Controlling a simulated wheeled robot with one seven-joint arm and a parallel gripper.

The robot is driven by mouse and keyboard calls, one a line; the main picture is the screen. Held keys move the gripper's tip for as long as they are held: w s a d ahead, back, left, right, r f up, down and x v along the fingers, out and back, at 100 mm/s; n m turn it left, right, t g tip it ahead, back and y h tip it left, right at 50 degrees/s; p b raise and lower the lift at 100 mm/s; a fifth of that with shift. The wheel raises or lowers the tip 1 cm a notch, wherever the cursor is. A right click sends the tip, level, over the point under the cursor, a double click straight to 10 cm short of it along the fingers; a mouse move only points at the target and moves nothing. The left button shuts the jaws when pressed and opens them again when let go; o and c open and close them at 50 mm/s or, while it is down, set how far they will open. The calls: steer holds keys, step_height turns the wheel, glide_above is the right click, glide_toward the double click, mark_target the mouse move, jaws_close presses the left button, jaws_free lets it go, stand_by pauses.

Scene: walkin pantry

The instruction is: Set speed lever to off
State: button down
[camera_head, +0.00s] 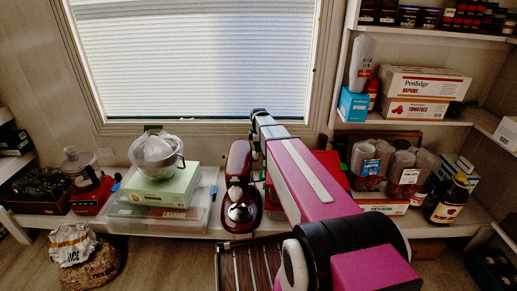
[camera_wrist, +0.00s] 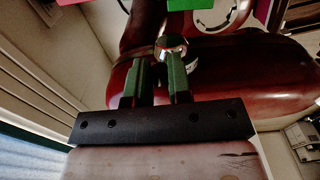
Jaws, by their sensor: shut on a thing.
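The red stand mixer (camera_head: 238,180) stands on the counter, just left of my arm in the head view. Its glossy dark-red body (camera_wrist: 255,80) fills much of the wrist view. A small silver knob, seemingly the end of the speed lever (camera_wrist: 172,46), shows on the mixer's side at my fingertips. My gripper (camera_wrist: 157,70) has its two green-grey fingers pressed up to the mixer at this knob, shut on the lever with a gap between them. The fingers partly hide the lever, so its exact setting cannot be told. My arm hides the fingertips in the head view.
The window (camera_head: 195,60) is behind. Right of my arm are jars (camera_head: 370,165) and a dark bottle (camera_head: 446,199). A slatted rack (camera_head: 248,264) is in front.

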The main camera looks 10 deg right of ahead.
steer(key=shift+w+d+f+g+y, duration=0.1)
steer(key=shift+w+f+g+y, duration=0.1)
steer(key=shift+w+g, duration=0.5)
steer(key=shift+w+d+f+g+y, duration=0.1)
steer(key=shift+w+f+g+y, duration=0.15)
steer(key=shift+g, duration=0.85)
steer(key=shift+w+d+f+g+y, duration=0.1)
steer(key=shift+w+f+g+y, duration=0.1)
steer(key=shift+w+g, duration=0.55)
steer(key=shift+s+g, duration=0.25)
steer(key=c, duration=1.1)
jaws_free()
steer(key=v, duration=1)
steer(key=shift+w+r, duration=0.25)
steer(key=shift+r, duration=0.1)
